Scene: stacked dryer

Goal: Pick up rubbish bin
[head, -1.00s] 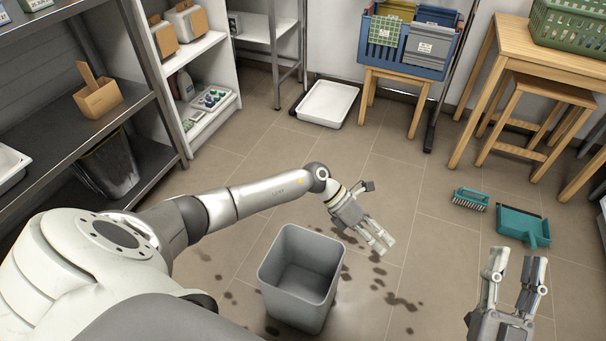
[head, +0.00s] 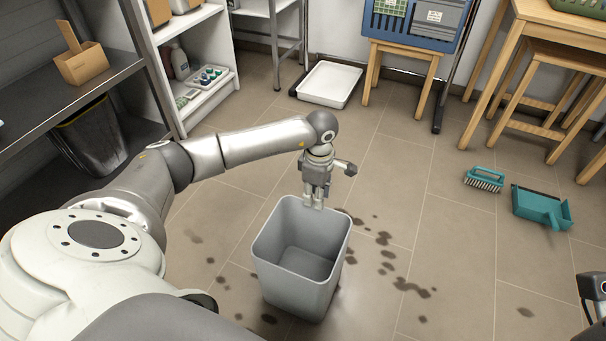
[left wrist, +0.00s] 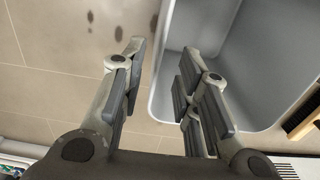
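The rubbish bin (head: 293,285) is a grey, open-topped, empty square bin standing upright on the floor in the lower middle of the head view. My left gripper (head: 313,204) points down at its far rim. In the left wrist view, the left gripper (left wrist: 164,48) is open, with its fingers apart. The rim of the bin (left wrist: 265,65) shows between and behind the fingers; I cannot tell whether they touch it.
Dark stains (head: 385,255) mark the tiled floor around the bin. A teal brush (head: 484,179) and a teal dustpan (head: 541,207) lie to the right. A white tray (head: 328,83) lies behind. Dark shelving (head: 95,110) stands left. The middle floor is otherwise clear.

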